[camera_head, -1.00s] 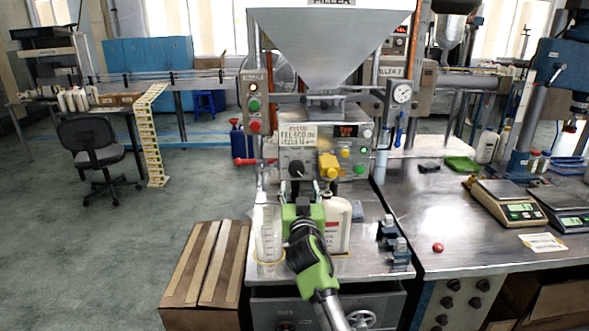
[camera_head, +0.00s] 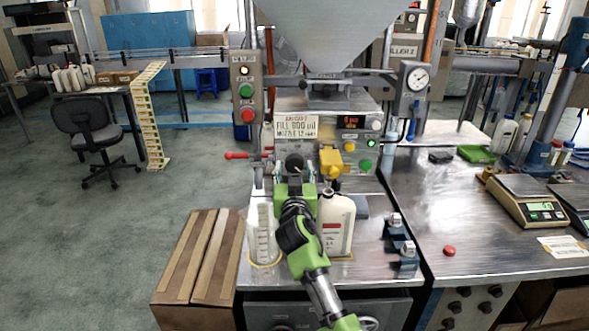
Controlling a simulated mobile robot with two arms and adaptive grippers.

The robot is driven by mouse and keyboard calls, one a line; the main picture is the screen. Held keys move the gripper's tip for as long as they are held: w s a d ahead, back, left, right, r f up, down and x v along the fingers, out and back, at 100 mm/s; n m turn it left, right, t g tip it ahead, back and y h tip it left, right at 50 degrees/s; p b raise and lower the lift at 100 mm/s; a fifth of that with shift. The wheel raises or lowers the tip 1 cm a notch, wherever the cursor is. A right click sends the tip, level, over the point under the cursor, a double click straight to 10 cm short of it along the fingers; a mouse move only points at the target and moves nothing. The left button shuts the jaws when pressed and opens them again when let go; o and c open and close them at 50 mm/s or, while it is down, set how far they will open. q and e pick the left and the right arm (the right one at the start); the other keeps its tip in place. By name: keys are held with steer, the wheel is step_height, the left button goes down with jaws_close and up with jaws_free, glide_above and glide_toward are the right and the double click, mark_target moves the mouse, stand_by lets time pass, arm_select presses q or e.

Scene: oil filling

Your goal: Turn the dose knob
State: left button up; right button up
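The dose knob (camera_head: 295,161) is a round black knob on the filler's grey front panel, below the white "FILL 600" card. My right gripper (camera_head: 295,174), green and black, reaches up to it from below. Its fingertips are apart, at the left and right of the knob's lower part. I cannot tell whether they touch it. The gripper hides the panel below the knob. My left gripper is not in view.
A clear measuring jug (camera_head: 262,234) and a white bottle (camera_head: 336,222) stand close on either side of my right gripper. A yellow nozzle (camera_head: 331,160) is right of the knob. A red-handled lever (camera_head: 238,156) sticks out left. Clamps (camera_head: 402,243) stand at right.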

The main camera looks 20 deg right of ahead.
steer(key=c, duration=0.8)
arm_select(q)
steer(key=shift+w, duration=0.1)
